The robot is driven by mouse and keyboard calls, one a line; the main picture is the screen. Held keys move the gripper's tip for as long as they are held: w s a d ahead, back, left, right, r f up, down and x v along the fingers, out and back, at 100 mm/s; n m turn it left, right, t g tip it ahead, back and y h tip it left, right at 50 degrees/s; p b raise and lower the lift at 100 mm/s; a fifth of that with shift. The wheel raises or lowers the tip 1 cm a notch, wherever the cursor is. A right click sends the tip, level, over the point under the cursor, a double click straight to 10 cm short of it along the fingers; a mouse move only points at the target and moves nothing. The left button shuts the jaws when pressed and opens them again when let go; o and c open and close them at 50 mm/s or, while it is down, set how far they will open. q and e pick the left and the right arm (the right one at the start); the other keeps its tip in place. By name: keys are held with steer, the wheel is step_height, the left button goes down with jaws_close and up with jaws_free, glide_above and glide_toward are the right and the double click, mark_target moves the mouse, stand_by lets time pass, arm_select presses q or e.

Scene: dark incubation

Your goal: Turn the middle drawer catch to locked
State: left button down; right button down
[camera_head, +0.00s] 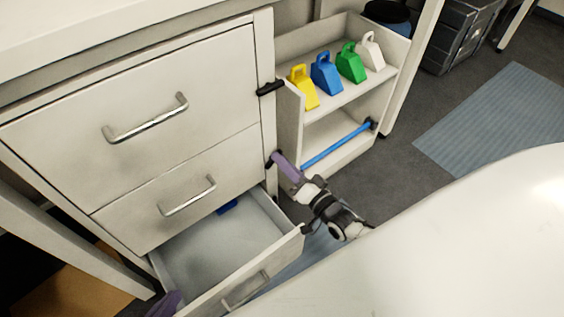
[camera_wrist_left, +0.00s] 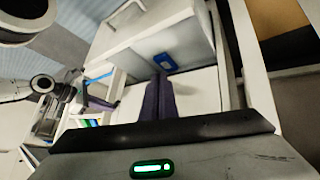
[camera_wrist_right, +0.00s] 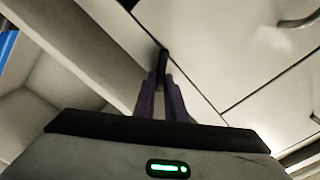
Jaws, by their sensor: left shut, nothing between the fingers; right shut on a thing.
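The middle drawer (camera_head: 170,190) is closed, with a silver bar handle. Its black catch (camera_wrist_right: 163,57) sits at the cabinet's post beside the drawer's edge. My right gripper (camera_head: 276,160) is shut on this catch; its purple fingertips (camera_wrist_right: 161,78) are around it in the right wrist view. In the head view the fingers hide most of the catch, so I cannot tell its exact angle. My left gripper (camera_head: 166,302) is shut and empty at the lower left, by the open bottom drawer; its purple fingers show in the left wrist view (camera_wrist_left: 158,95).
The bottom drawer (camera_head: 269,262) is pulled out, with a blue item (camera_head: 228,207) inside. The top drawer (camera_head: 140,85) is closed, and its black catch (camera_head: 270,88) lies across the post.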

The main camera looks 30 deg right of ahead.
arm_select(q)
steer(key=shift+w+d+r+t+h+b, duration=0.35)
steer(key=shift+d+r+h+b, duration=0.15)
steer(key=shift+d+r+b, duration=0.45)
arm_select(e)
steer(key=shift+d+f+m, duration=0.1)
steer(key=shift+f+m, duration=0.15)
steer(key=shift+m, duration=1.65)
steer(key=shift+d+f+m, duration=0.1)
steer(key=shift+f+m, duration=0.1)
steer(key=shift+m, duration=1.7)
arm_select(q)
steer(key=shift+a, duration=0.1)
steer(key=shift+w, duration=0.1)
arm_select(e)
steer(key=c, duration=1.8)
jaws_free()
arm_select(q)
steer(key=shift+w, duration=0.1)
